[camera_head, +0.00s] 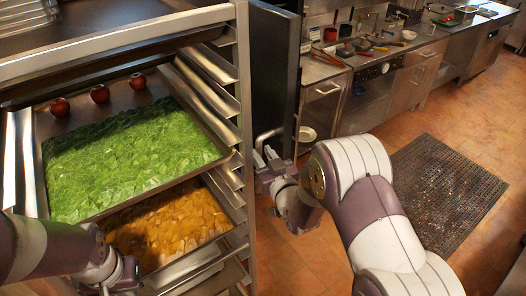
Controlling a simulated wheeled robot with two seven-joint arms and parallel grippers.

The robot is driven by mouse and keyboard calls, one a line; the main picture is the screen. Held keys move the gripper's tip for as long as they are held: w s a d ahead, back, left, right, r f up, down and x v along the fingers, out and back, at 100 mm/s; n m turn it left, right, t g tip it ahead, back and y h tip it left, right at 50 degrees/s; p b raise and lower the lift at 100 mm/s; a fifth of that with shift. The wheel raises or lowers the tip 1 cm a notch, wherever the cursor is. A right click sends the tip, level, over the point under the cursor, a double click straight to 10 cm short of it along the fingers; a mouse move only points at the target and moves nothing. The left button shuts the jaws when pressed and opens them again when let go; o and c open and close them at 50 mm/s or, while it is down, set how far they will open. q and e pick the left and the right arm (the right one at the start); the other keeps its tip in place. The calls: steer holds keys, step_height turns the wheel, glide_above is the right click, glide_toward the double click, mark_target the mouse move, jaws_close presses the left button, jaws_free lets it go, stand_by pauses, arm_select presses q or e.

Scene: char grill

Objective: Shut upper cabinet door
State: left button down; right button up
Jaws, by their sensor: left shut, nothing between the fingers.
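A tall dark door panel (271,70), apparently the upper cabinet door, stands just right of the metal rack. It looks swung open, seen at a steep angle. A metal bar handle (268,136) shows at its lower part. My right gripper (266,160) is at this handle, just below it; whether its fingers touch or enclose the bar is unclear. My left gripper (130,270) is shut and empty, low in front of the rack by the lower tray. The cabinet's inside is hidden.
A counter (400,62) runs along the back right. A dark floor mat (448,190) lies right of my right arm.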

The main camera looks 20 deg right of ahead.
steer(key=shift+w, duration=0.15)
steer(key=shift+a, duration=0.15)
steer(key=shift+c, duration=1.2)
jaws_close()
